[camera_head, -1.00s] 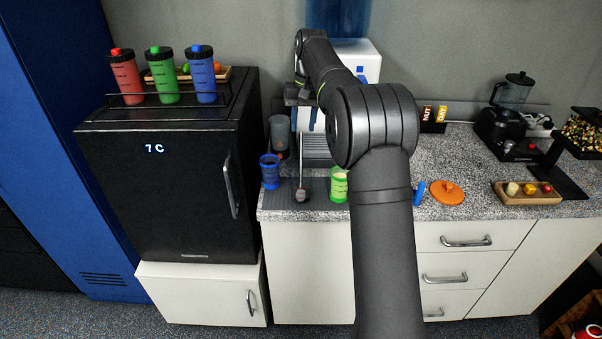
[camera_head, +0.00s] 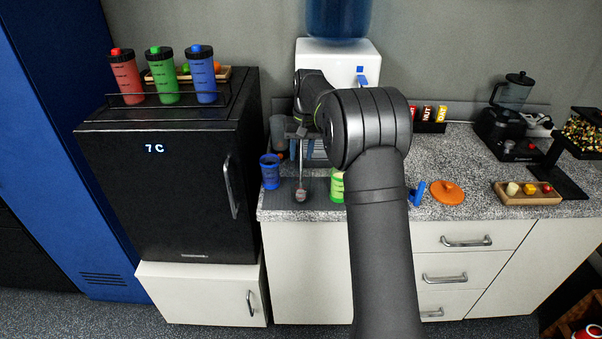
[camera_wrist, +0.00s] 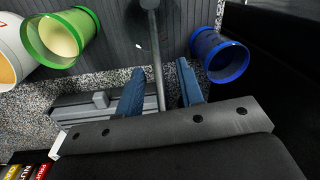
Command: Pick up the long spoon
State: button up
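The long spoon (camera_head: 301,180) stands out on the dark ribbed mat on the counter, its dark round end toward the front edge and its thin handle running back. In the wrist view the spoon's handle (camera_wrist: 156,55) passes between the two blue fingers of my gripper (camera_wrist: 161,68). The fingers are open, with a gap on each side of the handle. In the head view my gripper (camera_head: 303,150) is low over the back part of the handle. Whether a finger touches the handle cannot be told.
A blue cup (camera_head: 270,172) stands left of the spoon and a green cup (camera_head: 337,186) right of it, partly behind my arm. A grey ribbed rack (camera_wrist: 100,104) lies under my gripper. A white water dispenser (camera_head: 338,62) stands behind.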

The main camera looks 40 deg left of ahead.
grip_shut()
jog(key=shift+r, duration=0.1)
notch_tip(320, 180, up, 18)
dwell(0.6)
